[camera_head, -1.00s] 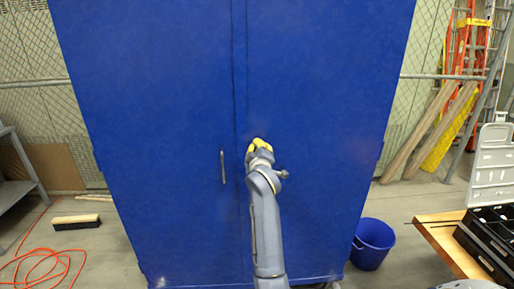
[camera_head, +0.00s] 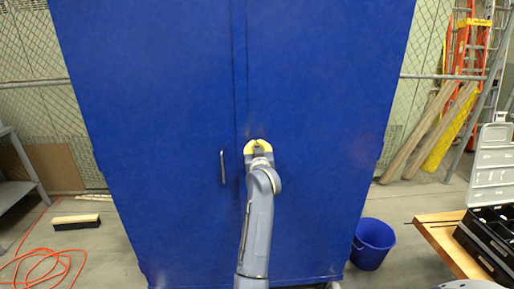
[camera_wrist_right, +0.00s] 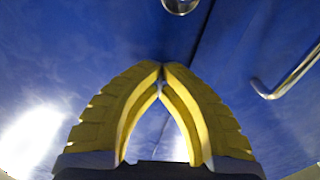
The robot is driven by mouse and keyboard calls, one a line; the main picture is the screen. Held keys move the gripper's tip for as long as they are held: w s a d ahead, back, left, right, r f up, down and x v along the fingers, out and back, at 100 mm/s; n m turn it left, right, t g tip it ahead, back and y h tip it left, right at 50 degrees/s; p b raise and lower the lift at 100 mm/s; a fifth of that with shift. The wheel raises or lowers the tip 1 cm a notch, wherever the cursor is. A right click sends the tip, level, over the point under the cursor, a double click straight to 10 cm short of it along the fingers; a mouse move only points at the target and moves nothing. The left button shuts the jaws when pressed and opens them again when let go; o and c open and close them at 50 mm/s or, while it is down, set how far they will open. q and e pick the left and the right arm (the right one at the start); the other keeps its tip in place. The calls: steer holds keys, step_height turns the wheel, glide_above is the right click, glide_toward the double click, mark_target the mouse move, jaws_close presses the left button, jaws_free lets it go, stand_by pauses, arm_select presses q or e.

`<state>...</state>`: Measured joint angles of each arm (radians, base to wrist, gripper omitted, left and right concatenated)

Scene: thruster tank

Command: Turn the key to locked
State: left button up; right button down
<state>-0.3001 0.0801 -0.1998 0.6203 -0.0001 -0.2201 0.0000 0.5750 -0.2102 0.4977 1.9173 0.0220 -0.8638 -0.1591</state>
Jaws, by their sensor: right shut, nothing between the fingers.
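A tall blue two-door cabinet (camera_head: 150,100) fills the middle of the head view. My right gripper (camera_head: 258,144), with yellow fingers, is in front of its right door, just right of the centre seam. In the right wrist view the fingertips (camera_wrist_right: 162,68) meet, shut with nothing held. A round metal fitting (camera_wrist_right: 181,4), perhaps the lock, is cut off by the top edge there, apart from the fingertips. I cannot make out a key or its angle. My left gripper is not in view.
A metal bar handle (camera_head: 223,167) is on the left door, close left of my right gripper; it also shows in the wrist view (camera_wrist_right: 288,76). A blue bucket (camera_head: 371,243) stands right of the cabinet, near a wooden table (camera_head: 445,240) with black bins (camera_head: 492,238).

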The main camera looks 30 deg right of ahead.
mark_target(256, 118)
steer(key=shift+m, duration=0.7)
steer(key=c, duration=1.6)
jaws_free()
steer(key=shift+c, duration=0.2)
step_height(256, 118, up, 10)
